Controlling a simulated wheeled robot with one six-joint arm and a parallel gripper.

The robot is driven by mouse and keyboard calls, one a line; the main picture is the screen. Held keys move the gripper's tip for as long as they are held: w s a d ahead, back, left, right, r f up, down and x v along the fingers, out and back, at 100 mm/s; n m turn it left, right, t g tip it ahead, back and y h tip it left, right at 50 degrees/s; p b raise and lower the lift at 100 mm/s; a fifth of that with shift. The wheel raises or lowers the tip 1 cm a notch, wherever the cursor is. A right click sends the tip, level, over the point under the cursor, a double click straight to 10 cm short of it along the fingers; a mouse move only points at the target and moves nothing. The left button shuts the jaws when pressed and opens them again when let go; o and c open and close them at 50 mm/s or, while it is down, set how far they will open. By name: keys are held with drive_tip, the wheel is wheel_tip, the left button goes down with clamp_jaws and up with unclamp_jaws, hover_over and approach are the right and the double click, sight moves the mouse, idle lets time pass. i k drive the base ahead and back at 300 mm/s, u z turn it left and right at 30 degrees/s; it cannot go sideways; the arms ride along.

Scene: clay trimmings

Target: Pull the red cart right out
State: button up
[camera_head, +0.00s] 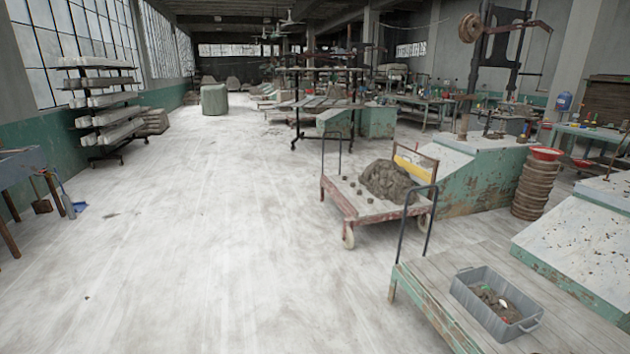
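The red cart (368,209) stands right of the picture's middle. It is a low flatbed with a worn, rusty red frame, a pale deck, pale wheels and a dark upright handle at its left end. A heap of grey-brown clay (387,181) lies on the deck with a few small dark lumps beside it. A yellow piece (411,171) shows behind the heap. The cart's far right side is partly hidden by the heap and by the handle of a nearer cart. My gripper is not in view.
A green plank-topped cart (428,268) with a grey bin (495,302) stands in front, at lower right. A green bench (470,180) and stacked round brown pieces (532,186) are close on the red cart's right. The pale floor (215,230) on its left is wide and clear.

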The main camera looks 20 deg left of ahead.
sight(385, 182)
drive_tip(key=u, duration=1.2)
drive_tip(key=i, duration=2.45)
drive_tip(key=u, duration=0.4)
drive_tip(key=i, duration=6.8)
drive_tip(key=z, duration=0.8)
drive_tip(key=i, duration=1.2)
drive_tip(key=z, duration=2.05)
drive_tip(key=i, duration=1.1)
drive_tip(key=z, duration=0.9)
drive_tip(key=i, duration=0.45)
drive_tip(key=z, duration=0.05)
